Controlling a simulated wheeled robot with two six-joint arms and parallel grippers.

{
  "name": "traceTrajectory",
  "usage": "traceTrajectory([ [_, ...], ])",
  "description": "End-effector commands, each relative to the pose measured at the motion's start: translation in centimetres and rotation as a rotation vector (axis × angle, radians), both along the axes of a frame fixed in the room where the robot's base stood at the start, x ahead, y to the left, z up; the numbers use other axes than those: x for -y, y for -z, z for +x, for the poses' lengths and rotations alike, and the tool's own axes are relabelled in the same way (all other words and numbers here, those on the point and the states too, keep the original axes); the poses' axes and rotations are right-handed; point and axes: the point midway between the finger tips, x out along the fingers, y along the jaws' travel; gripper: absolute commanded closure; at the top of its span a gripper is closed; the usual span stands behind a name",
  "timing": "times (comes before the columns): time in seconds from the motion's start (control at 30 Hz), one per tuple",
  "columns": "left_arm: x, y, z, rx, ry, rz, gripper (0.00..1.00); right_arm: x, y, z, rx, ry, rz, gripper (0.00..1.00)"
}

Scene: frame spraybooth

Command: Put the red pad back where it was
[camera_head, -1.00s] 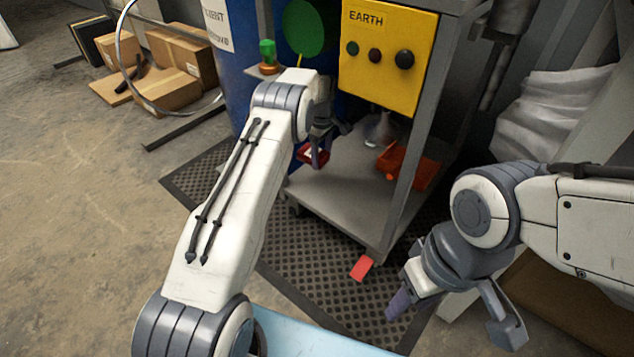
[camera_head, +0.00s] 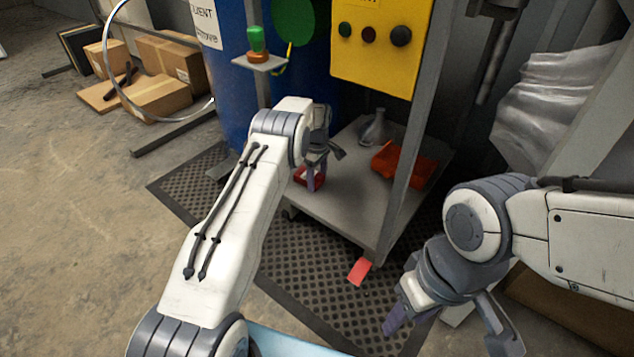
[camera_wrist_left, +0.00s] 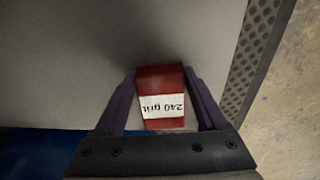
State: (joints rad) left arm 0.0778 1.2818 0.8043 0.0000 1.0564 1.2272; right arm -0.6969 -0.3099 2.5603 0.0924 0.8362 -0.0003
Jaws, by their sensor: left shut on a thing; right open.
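The red pad (camera_wrist_left: 161,79) has a white label reading "240 grit", upside down in the left wrist view. My left gripper (camera_wrist_left: 162,100) is shut on it, one purple finger on each side. In the head view the pad (camera_head: 300,181) is partly hidden by the left gripper (camera_head: 314,178) and sits low over the left part of the grey shelf (camera_head: 335,205). I cannot tell whether it touches the shelf. My right gripper (camera_head: 440,325) is open and empty at the lower right, over the mat.
On the shelf stand a clear flask (camera_head: 373,130) and an orange-red tray (camera_head: 408,163). A yellow button panel (camera_head: 380,50) hangs above. A green-topped lamp (camera_head: 257,42) sits on a small ledge. A red tag (camera_head: 359,271) shows by the shelf's front corner, above the black mat (camera_head: 300,275).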

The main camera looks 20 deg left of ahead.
Motion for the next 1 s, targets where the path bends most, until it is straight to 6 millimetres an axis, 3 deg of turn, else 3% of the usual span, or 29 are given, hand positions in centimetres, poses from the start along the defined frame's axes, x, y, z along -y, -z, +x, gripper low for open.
traceTrajectory([
  [0.33, 0.0, 0.3, 0.0, 0.001, 0.0, 0.0, 0.89, 0.0, 0.0, 0.0, 0.001, 0.0, 0.001, 0.5],
  [0.37, 0.0, 0.3, 0.0, 0.001, -0.001, 0.0, 0.23, 0.0, 0.0, 0.0, 0.001, 0.0, 0.001, 0.5],
  [0.4, 0.0, 0.2, 0.0, 0.001, -0.001, 0.0, 0.07, 0.0, -0.1, 0.0, 0.001, 0.0, 0.001, 0.5],
  [0.43, 0.0, 0.2, 0.0, 0.001, -0.001, 0.0, 0.0, 0.0, -0.1, 0.0, 0.001, 0.0, 0.001, 0.5],
  [0.73, 0.0, 0.3, 0.0, 0.001, 0.0, 0.0, 0.0, 0.0, 0.1, 0.0, 0.0, 0.0, 0.0, 0.5],
  [0.9, 0.0, 0.5, 0.1, 0.002, 0.0, 0.0, 0.0, 0.0, 1.1, 0.0, 0.0, 0.0, 0.0, 0.5],
  [1.0, 0.0, -1.5, 0.1, 0.002, 0.0, 0.0, 0.0, 0.0, -0.6, 0.0, 0.0, 0.0, 0.0, 0.5],
])
